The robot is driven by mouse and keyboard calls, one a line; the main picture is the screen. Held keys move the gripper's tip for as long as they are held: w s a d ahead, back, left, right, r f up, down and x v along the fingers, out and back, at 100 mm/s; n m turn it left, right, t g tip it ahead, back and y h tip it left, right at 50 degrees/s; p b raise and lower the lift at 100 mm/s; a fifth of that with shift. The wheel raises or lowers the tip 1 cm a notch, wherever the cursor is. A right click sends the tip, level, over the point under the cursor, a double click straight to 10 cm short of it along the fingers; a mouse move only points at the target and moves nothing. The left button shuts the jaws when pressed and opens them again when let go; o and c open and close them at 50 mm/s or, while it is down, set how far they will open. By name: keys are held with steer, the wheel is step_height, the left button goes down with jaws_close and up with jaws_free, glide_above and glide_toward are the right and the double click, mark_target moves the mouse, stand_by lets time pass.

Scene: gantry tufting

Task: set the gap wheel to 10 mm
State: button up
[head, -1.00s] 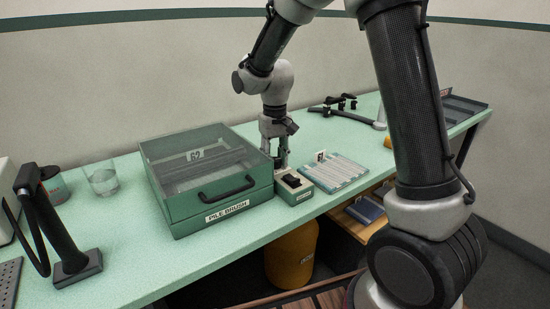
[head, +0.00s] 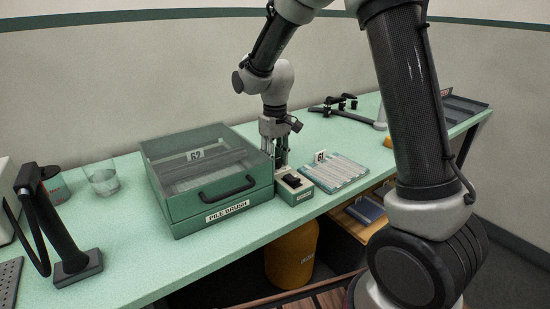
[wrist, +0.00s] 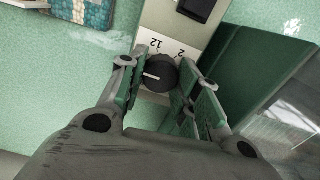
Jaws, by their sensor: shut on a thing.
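The gap wheel (wrist: 160,74) is a round black knob with a white pointer line, on a pale panel of a small green control box (head: 295,194). In the wrist view the pointer points left. The upside-down marks "12" and "2" show past the wheel; the other marks are hidden, so I cannot read the setting. My gripper (wrist: 158,82) is shut on the wheel, one finger on each side. In the head view my gripper (head: 281,163) points down at the back of the control box, and the wheel is hidden there.
A green pile brush case (head: 215,208) with a clear lid and handle stands close left of the control box. A striped sample card (head: 335,173) lies to the right. A black rocker switch (wrist: 196,8) sits on the same panel. Open bench top lies behind.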

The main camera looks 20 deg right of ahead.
steer(key=o, duration=1)
steer(key=shift+r, duration=0.1)
step_height(320, 180, up, 12)
steer(key=s+d+r+m+t, duration=0.2)
steer(key=s+d, duration=0.5)
steer(key=s, duration=0.6)
steer(key=s+d+r+m+t, duration=0.2)
steer(key=s+d, duration=0.6)
steer(key=s, duration=0.5)
steer(key=shift+s, duration=0.35)
